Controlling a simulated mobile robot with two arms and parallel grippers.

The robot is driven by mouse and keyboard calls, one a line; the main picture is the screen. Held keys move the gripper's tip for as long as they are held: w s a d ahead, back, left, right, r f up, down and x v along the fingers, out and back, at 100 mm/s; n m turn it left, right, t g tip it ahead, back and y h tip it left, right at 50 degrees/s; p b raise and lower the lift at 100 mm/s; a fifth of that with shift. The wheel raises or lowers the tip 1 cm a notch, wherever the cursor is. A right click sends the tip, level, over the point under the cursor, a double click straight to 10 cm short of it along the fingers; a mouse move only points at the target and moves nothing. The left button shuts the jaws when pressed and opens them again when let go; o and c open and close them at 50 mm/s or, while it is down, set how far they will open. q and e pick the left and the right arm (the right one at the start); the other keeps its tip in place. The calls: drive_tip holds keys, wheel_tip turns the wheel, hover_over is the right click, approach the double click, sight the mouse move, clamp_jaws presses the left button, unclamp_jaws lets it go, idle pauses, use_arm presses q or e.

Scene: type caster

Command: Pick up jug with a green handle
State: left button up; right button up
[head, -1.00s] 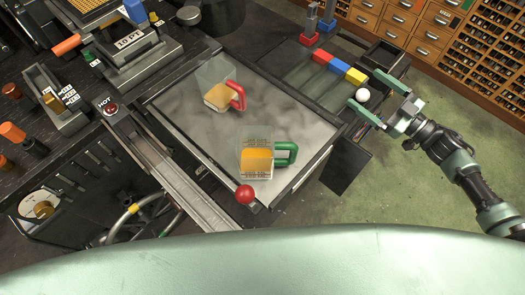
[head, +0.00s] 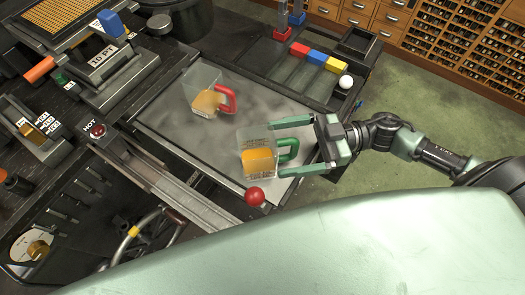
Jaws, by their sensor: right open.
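The jug with a green handle (head: 257,158) stands on the grey metal plate near its front right edge. It is clear, with orange contents, and its green handle (head: 287,150) points right. My right gripper (head: 278,149) is open, its two green fingers reaching in from the right, one on the far side and one on the near side of the handle. I cannot tell whether a finger touches the jug. My left gripper is not in view.
A similar jug with a red handle (head: 203,92) stands farther back on the plate (head: 160,120). A red ball knob (head: 255,196) is just in front of the green-handled jug. A white ball (head: 346,82) and coloured blocks (head: 317,57) lie behind my right gripper.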

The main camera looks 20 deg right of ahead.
sight(265, 151)
drive_tip(key=a, duration=0.3)
drive_tip(key=a+p, duration=0.1)
drive_tip(key=shift+w+a+f, duration=0.2)
drive_tip(key=shift+w+a, duration=0.15)
drive_tip(key=shift+d, duration=0.15)
drive_tip(key=shift+c, duration=0.3)
drive_tip(key=c, duration=1.6)
drive_tip(key=shift+r, duration=0.15)
